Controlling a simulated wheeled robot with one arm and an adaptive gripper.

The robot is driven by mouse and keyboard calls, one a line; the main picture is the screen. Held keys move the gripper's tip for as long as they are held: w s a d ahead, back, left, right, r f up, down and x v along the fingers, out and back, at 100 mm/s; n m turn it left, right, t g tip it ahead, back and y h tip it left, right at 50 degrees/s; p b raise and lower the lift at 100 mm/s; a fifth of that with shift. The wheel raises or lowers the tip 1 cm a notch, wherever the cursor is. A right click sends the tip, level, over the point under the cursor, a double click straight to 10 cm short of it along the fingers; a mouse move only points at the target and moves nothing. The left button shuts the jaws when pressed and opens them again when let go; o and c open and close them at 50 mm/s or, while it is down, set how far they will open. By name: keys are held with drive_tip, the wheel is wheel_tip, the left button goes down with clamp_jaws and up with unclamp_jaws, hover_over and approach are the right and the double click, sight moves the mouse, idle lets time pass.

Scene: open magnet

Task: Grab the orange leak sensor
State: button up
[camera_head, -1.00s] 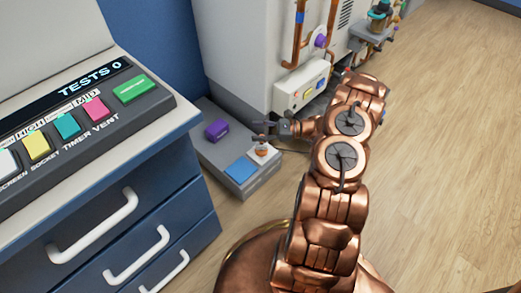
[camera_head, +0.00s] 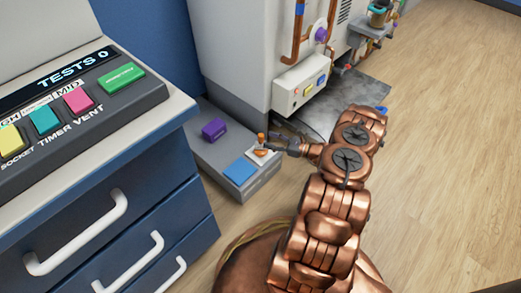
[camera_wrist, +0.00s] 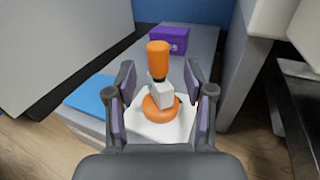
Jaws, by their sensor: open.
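The orange leak sensor (camera_wrist: 158,57) stands upright in the wrist view, with an orange top, a pale grey block in its middle and a round orange base. It rests on a white square pad on the low grey platform (camera_head: 216,153). In the head view the sensor (camera_head: 261,143) is small and partly hidden by my gripper. My gripper (camera_wrist: 163,97) is open, with one finger on each side of the sensor's middle and lower part. I see gaps between the fingers and the sensor; contact cannot be made out.
A purple box (camera_head: 214,129) and a blue pad (camera_head: 239,171) lie on the same platform. A blue drawer cabinet (camera_head: 120,215) with a button console stands at the left. A large grey machine (camera_head: 235,50) rises behind. Wooden floor (camera_head: 450,120) is clear at the right.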

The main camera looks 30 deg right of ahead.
sight(261, 137)
drive_tip(key=shift+b+x, duration=1.05)
drive_tip(key=shift+x, duration=1.25)
drive_tip(key=shift+s+a+r, duration=0.1)
drive_tip(key=shift+a+r, duration=0.05)
drive_tip(key=shift+r, duration=0.05)
drive_tip(key=shift+c, duration=0.4)
clamp_jaws()
